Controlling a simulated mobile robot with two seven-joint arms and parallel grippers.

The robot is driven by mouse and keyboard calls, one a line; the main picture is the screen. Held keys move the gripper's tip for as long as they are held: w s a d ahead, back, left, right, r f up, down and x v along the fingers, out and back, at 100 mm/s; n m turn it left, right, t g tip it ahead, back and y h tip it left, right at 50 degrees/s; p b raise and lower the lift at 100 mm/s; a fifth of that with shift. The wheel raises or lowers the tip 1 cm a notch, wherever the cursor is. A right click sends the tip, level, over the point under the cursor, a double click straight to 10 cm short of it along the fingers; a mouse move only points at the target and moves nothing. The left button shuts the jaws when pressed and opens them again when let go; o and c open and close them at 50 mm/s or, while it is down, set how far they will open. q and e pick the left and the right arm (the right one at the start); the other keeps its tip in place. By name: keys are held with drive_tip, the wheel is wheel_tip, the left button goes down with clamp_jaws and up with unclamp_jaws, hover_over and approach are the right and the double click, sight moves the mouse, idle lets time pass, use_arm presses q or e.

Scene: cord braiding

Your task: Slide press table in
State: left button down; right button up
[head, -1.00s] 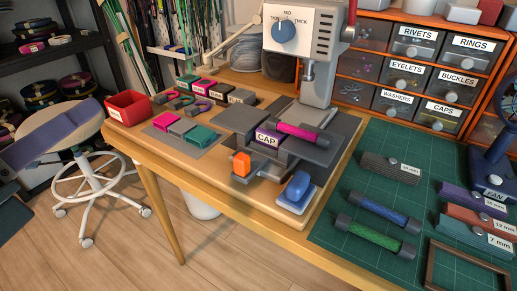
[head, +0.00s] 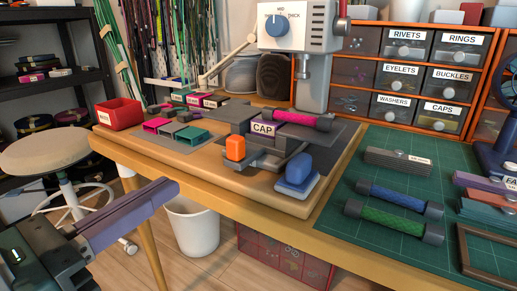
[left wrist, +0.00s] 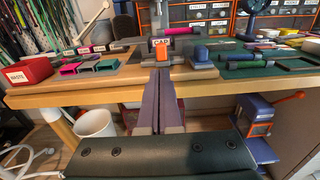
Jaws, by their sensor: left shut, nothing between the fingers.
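The press (head: 300,30), white and grey with a blue dial, stands on a wooden board on the bench. Its dark grey press table (head: 262,157) juts toward me below the head, with an orange knob (head: 235,148) at its front and a CAP label (head: 263,128) behind it. A magenta cord roll (head: 296,118) lies on top at the back. My left gripper (head: 172,188) is shut and empty, in front of the bench edge and left of the press table, not touching it. In the left wrist view its purple fingers (left wrist: 160,80) point toward the orange knob. My right gripper is not in view.
A blue block (head: 298,171) sits right of the press table. A red bin (head: 119,113) and small coloured cases stand left. Blue and green rolls (head: 392,221) lie on the green mat (head: 380,250). A white bucket (head: 193,228) and a stool (head: 45,153) stand on the floor.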

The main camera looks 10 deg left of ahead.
sight(229, 148)
use_arm(q)
drive_tip(key=p+x, duration=0.1)
drive_tip(key=x, duration=0.8)
drive_tip(key=shift+w+d, duration=0.1)
drive_tip(key=shift+w, duration=0.25)
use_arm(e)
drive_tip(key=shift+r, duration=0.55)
